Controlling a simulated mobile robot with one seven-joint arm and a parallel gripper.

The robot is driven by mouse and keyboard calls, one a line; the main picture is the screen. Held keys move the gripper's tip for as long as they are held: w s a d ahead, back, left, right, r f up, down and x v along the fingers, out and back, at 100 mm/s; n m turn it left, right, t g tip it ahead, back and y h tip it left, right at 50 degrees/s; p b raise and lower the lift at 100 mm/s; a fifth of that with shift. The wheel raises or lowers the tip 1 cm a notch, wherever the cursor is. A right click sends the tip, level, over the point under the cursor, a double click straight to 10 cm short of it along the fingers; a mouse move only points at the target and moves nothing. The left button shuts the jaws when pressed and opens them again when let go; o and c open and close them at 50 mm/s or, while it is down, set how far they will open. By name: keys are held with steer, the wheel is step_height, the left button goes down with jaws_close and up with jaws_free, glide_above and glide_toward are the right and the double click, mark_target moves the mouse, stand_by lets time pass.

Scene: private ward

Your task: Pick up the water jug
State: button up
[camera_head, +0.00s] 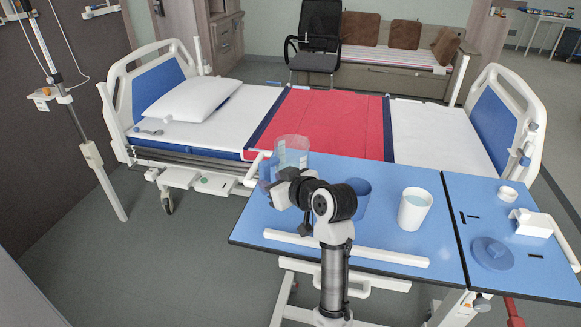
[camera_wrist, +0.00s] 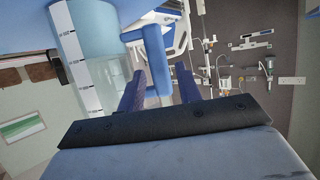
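The water jug (camera_head: 291,146) is clear with blue parts and stands at the left far side of the blue bedside table (camera_head: 300,222), partly hidden behind my arm. In the wrist view the jug (camera_wrist: 98,65) fills the upper left, with a white measuring scale on its wall. Its blue handle (camera_wrist: 156,62) runs upright in the middle. My gripper (camera_wrist: 159,82) is open, its two dark fingers on either side of the handle with a visible gap. I cannot tell whether either finger touches it. In the head view my gripper is beside the jug, its fingers mostly hidden.
A blue cup (camera_head: 362,196) and a white cup (camera_head: 414,209) stand right of my arm. A blue round lid (camera_head: 492,253) and a white box (camera_head: 531,223) lie on the right table section. The bed (camera_head: 222,125) is behind the table. A drip stand (camera_head: 82,135) is at left.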

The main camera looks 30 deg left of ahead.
mark_target(267, 177)
steer(key=x, duration=0.1)
steer(key=p+x, duration=0.2)
steer(key=shift+w+a+r, duration=0.1)
steer(key=shift+w+a, duration=0.2)
steer(key=shift+a, duration=0.1)
steer(key=shift+w+a+f, duration=0.2)
steer(key=shift+a+f, duration=0.1)
steer(key=shift+a, duration=0.15)
jaws_close()
steer(key=shift+r, duration=0.1)
